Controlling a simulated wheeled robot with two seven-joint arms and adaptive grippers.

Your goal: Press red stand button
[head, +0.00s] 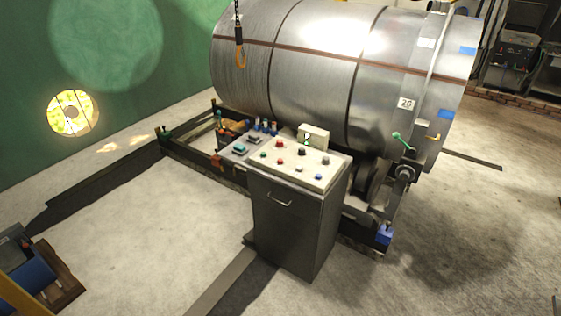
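A grey control stand (290,226) with a pale sloped top panel (318,172) stands upright near the middle of the head view. Two small red buttons show on the left half of the panel, an upper red button (279,144) and a lower red button (279,161). Around them are a green button (264,155), dark knobs (301,151) and blue buttons (318,177). A small beige box (313,136) with a green mark stands at the panel's back edge. Neither of my grippers is in view.
A large metal drum (330,60) lies on a floor frame right behind the stand. A hook (240,55) hangs at the top. A dark floor rail (85,185) runs at the left. The concrete floor (165,225) left of the stand is mostly clear.

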